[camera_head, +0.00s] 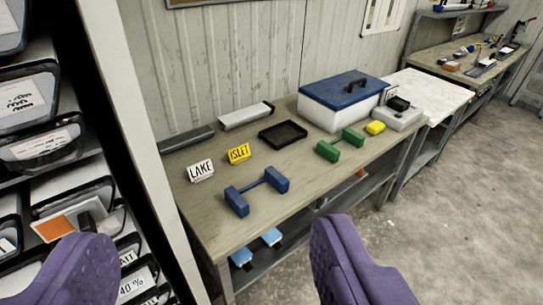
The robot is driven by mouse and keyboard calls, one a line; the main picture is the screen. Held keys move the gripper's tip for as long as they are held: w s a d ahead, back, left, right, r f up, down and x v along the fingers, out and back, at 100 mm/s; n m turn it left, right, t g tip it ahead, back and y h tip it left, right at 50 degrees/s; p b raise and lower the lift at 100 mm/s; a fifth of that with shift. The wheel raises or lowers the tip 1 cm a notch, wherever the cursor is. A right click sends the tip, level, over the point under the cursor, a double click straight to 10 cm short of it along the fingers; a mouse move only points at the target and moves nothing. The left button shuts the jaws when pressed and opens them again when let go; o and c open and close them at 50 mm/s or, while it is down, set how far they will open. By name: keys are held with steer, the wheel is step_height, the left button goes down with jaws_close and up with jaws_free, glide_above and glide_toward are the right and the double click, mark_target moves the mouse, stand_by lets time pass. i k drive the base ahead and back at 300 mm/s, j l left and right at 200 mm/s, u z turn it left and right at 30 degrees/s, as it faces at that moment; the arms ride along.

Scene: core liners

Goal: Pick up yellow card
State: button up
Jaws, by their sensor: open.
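The yellow card (239,153) reads "ISLET" and stands on the wooden workbench (200,227), near its left end. A white card (200,170) reading "LAKE" stands just left of it and nearer the front. My gripper (215,270) shows as two purple fingers at the bottom of the view, spread wide apart. It is open with nothing between the fingers. The fingers are well short of the bench and do not touch the card.
Shelves with bins (40,145) stand close at left. Open floor (455,190) lies at right.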

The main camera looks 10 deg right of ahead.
mark_target(240, 154)
steer(key=i+l, duration=0.2)
steer(key=i, duration=0.4)
steer(key=i+l+z, duration=0.1)
steer(key=i+l, duration=0.15)
steer(key=i, duration=0.35)
steer(key=i+l, duration=0.15)
steer(key=i, duration=0.5)
steer(key=i+l+z, duration=0.1)
steer(key=i, duration=0.5)
steer(key=l, duration=0.1)
